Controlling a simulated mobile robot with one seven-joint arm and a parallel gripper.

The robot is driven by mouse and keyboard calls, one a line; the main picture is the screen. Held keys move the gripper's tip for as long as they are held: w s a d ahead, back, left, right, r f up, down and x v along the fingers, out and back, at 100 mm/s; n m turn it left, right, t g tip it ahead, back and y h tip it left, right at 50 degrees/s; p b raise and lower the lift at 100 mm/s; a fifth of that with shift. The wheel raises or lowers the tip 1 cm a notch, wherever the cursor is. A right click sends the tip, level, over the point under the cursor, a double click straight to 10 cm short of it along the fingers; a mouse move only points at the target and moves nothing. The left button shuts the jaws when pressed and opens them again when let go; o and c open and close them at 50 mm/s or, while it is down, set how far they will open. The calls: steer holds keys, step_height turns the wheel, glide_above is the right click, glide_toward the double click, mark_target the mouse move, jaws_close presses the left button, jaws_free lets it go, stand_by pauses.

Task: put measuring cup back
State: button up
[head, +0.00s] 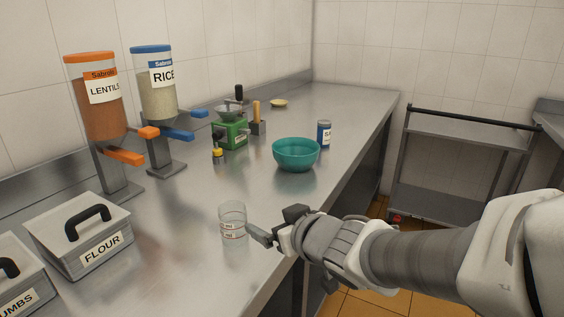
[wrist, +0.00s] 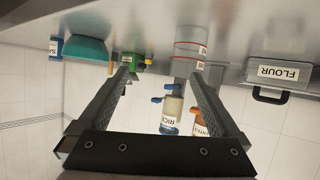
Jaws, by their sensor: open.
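The clear measuring cup (head: 232,219) with red markings stands upright on the steel counter, near its front edge. It looks empty. In the wrist view, which is upside down, the measuring cup (wrist: 190,48) shows beyond the fingertips, in line with the right-hand finger. My gripper (head: 272,225) is open and empty, just right of the cup in the head view. In the wrist view my gripper (wrist: 158,74) has its two fingers wide apart with nothing between them. I cannot tell whether the near fingertip touches the cup.
On the counter (head: 180,240) are a flour bin (head: 80,238), a lentils dispenser (head: 100,115), a rice dispenser (head: 158,95), a green grinder (head: 231,132), a teal bowl (head: 296,154) and a blue can (head: 324,135). The counter between cup and bowl is clear. A trolley (head: 450,160) stands behind.

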steer(key=s+d+r+m+g+h, duration=0.1)
steer(key=s+d+m+h, duration=0.15)
steer(key=d, duration=0.35)
steer(key=s+d+r+m+h, duration=0.1)
steer(key=s+d+m+h, duration=0.1)
steer(key=d+h, duration=0.3)
steer(key=s+d+f+m+g+y, duration=0.1)
steer(key=s+g, duration=0.4)
steer(key=s, duration=0.8)
steer(key=shift+d+f+m, duration=0.35)
steer(key=shift+d+f, duration=0.15)
steer(key=shift+d, duration=0.4)
steer(key=shift+r+y, duration=0.1)
steer(key=shift+y, duration=0.15)
step_height(320, 180, up, 17)
steer(key=p, duration=1.7)
